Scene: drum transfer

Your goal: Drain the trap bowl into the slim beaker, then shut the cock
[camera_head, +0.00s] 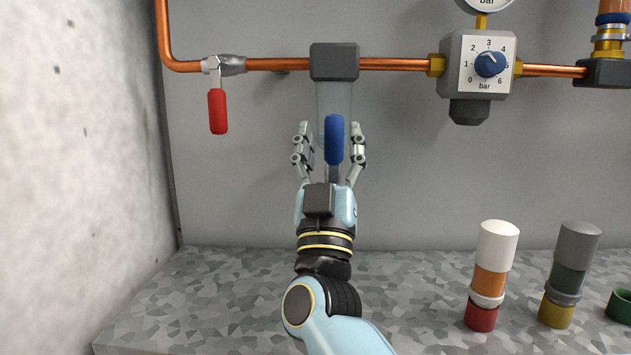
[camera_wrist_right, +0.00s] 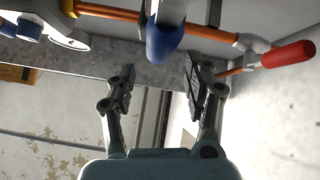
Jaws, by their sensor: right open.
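The trap bowl (camera_head: 334,99) is a pale, see-through body under a dark block on the copper pipe; its lower part is hidden by a blue handle. The blue handle (camera_head: 334,140), which looks like the cock's lever, hangs upright in front of it. It also shows in the right wrist view (camera_wrist_right: 165,43). My right gripper (camera_head: 332,130) is open and empty, with one finger on each side of the blue handle in the head view; no contact shows. In the right wrist view its fingertips (camera_wrist_right: 160,77) frame the handle's lower end. I see no slim beaker. My left gripper is not in view.
A red-handled valve (camera_head: 217,110) hangs left on the pipe, a regulator with a dial (camera_head: 487,63) right. A white-topped cylinder (camera_head: 490,270), a grey-topped cylinder (camera_head: 569,275) and a green cup (camera_head: 620,306) stand on the right of the speckled bench (camera_head: 215,300). The bench's left is clear.

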